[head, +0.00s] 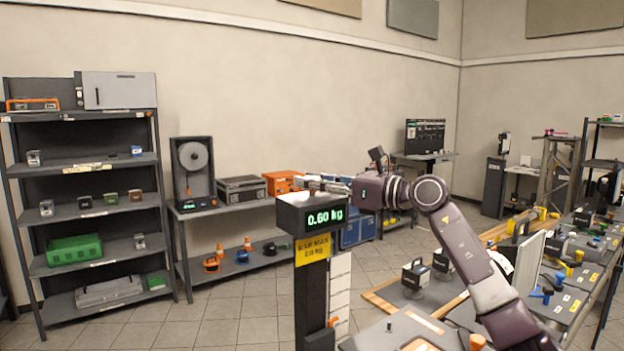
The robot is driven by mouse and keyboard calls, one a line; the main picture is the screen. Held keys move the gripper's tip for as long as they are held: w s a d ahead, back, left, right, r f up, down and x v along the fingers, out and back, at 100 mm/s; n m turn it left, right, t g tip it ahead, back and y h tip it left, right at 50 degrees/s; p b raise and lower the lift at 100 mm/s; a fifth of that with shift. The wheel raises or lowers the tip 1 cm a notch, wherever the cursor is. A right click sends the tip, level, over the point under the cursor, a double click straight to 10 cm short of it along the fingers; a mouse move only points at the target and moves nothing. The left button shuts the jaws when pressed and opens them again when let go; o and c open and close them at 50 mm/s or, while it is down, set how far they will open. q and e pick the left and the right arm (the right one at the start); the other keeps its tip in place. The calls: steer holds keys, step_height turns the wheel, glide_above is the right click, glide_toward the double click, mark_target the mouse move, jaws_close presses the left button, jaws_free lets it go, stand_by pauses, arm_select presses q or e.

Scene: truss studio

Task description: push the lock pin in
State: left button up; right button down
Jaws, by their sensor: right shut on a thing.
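My right arm comes in from the lower right and reaches left across the view. My right gripper (323,184) lies just above and behind a dark display box (314,216) reading 0.60 kg. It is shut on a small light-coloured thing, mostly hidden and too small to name. The box stands on a dark post (309,290) with a yellow label. A small orange piece (333,321) sticks out low at the post's right side. I cannot tell whether it is the lock pin, and no other pin is clear. My left gripper is not in view.
A workbench (385,331) with several tools and dark boxes runs along the right. A shelf rack (83,172) stands at the left. A low bench (227,207) by the back wall holds a reel unit, a grey case and orange crates. The tiled floor between is clear.

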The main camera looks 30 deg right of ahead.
steer(key=shift+f, duration=0.6)
steer(key=c, duration=1.5)
jaws_free()
steer(key=shift+s+d, duration=0.1)
steer(key=v, duration=1.2)
